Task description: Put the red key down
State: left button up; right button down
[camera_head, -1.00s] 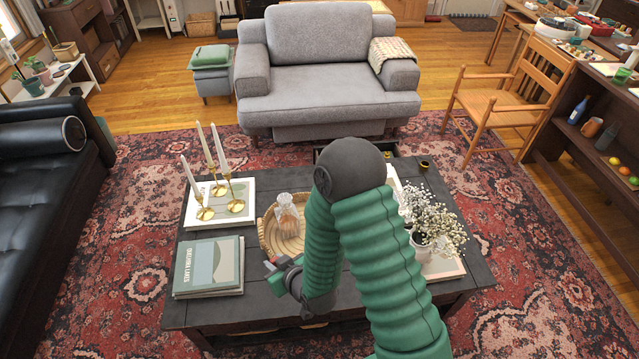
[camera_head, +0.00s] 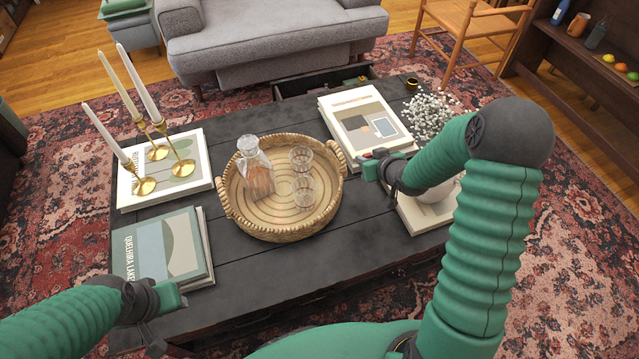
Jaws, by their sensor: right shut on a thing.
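My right gripper (camera_head: 368,166) is shut on a small red thing, the red key (camera_head: 367,156), of which only a bit shows. It is over the table, just right of the wicker tray and by the front edge of the book stack. Most of the key is hidden by the fingers. My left gripper (camera_head: 172,306) is at the table's near left, by the green-grey book; its jaws are not clear. The dark wooden table (camera_head: 270,272) lies under both grippers.
The wicker tray (camera_head: 232,208) holds a glass decanter (camera_head: 256,172) and glasses (camera_head: 302,180). Brass candlesticks (camera_head: 182,168) stand on a book at left. Books (camera_head: 362,120) and white flowers (camera_head: 430,115) are at right. A drawer (camera_head: 300,88) stands open at the far side. Bare tabletop shows in front.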

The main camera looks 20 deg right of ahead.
notch_tip(320, 180, down, 10)
jog(key=b, duration=0.4)
jog(key=shift+r, duration=0.4)
jog(key=c, duration=1.2)
grip_release()
